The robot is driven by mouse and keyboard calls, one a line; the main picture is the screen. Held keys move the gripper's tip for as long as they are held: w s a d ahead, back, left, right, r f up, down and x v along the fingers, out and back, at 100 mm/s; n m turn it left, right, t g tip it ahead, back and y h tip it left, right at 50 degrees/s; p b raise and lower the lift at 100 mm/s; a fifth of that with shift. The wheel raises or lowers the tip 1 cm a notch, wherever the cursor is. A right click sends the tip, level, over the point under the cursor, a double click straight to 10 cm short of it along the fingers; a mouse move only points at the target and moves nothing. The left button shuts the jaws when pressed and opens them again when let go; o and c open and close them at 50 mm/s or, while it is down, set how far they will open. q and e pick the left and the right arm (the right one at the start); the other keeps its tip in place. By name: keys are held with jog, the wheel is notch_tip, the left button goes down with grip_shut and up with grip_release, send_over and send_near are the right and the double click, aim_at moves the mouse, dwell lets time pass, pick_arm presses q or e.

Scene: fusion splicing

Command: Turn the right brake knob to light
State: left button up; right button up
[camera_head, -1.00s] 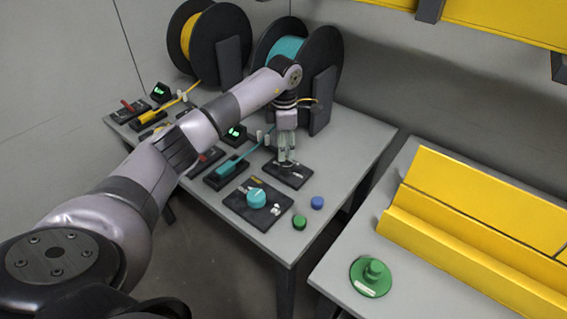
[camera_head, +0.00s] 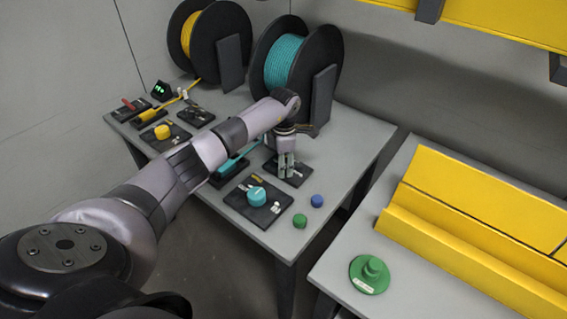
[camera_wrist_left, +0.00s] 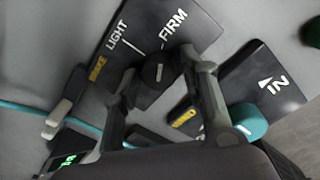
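The right brake plate (camera_head: 300,174) is a black panel on the table in front of the teal spool. In the left wrist view the plate (camera_wrist_left: 175,12) reads BRAKE, LIGHT and FIRM. Its small black brake knob (camera_wrist_left: 153,88) has a short white mark; I cannot tell exactly which label it points to. My left gripper (camera_head: 286,170) points down over this plate and hides the knob in the head view. In the wrist view the left gripper's fingers (camera_wrist_left: 165,80) are apart, one on each side of the knob, with gaps visible. My right gripper is not in view.
A teal knob (camera_head: 256,196) on a black plate stands in front, with green (camera_head: 299,221) and blue (camera_head: 317,201) buttons beside it. The teal spool (camera_head: 284,65) stands behind my gripper. A yellow knob (camera_head: 162,131) is farther left. A side table (camera_head: 400,270) is at right.

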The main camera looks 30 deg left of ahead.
pick_arm(q)
grip_shut()
jog(key=shift+n, duration=0.3)
jog(key=n, duration=0.5)
jog(key=shift+n, duration=0.3)
jog(key=n, duration=0.5)
jog(key=shift+d, duration=0.1)
jog(key=shift+n, duration=0.4)
jog(key=shift+o, duration=1.5)
grip_release()
